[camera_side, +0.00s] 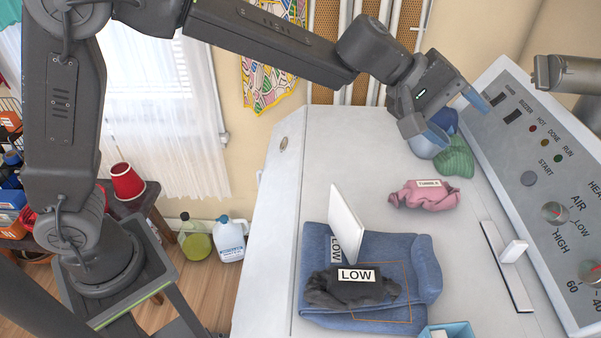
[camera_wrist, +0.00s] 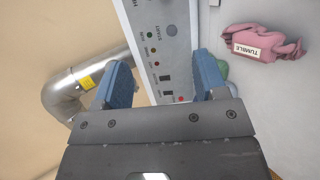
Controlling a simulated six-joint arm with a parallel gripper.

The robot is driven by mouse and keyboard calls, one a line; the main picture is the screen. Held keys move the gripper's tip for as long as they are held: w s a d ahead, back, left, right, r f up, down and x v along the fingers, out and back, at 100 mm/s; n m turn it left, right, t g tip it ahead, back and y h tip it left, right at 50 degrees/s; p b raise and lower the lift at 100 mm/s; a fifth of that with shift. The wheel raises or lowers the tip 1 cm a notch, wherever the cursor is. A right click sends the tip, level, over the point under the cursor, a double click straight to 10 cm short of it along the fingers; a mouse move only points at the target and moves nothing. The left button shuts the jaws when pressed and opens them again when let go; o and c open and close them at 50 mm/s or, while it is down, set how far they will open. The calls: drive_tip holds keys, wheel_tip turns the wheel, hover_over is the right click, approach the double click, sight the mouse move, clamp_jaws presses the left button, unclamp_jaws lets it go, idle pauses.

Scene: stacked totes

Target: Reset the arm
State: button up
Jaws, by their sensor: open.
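My gripper (camera_side: 455,117), grey with blue fingertips, is raised over the far end of the white machine top, beside the control panel. In the wrist view my gripper (camera_wrist: 162,80) has its two blue fingers wide apart with nothing held between them. The control panel (camera_side: 550,165) shows behind the fingers. A pink cloth (camera_side: 425,194) with a TUMBLE label lies nearer, apart from the gripper.
Folded jeans (camera_side: 390,250) carry a dark grey cloth (camera_side: 350,292) with a LOW label; a white board (camera_side: 346,222) stands there. A light blue container (camera_side: 447,331) is at the front edge. A metal duct (camera_wrist: 62,98) is left of the fingers.

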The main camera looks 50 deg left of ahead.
drive_tip(key=s+a+r+m+y, duration=0.1)
drive_tip(key=s+a+r+m, duration=0.2)
drive_tip(key=s+a, duration=0.4)
drive_tip(key=s+a+f+m+y, duration=0.2)
drive_tip(key=s+a+f+y, duration=0.1)
drive_tip(key=s+a, duration=0.6)
drive_tip(key=s+a+f+m+y, duration=0.2)
drive_tip(key=s+a+f+y, duration=0.2)
drive_tip(key=s+a, duration=0.6)
drive_tip(key=shift+s+a+m+g+y, duration=0.35)
drive_tip(key=shift+s+y, duration=0.35)
drive_tip(key=shift+s, duration=0.55)
drive_tip(key=shift+d, duration=0.15)
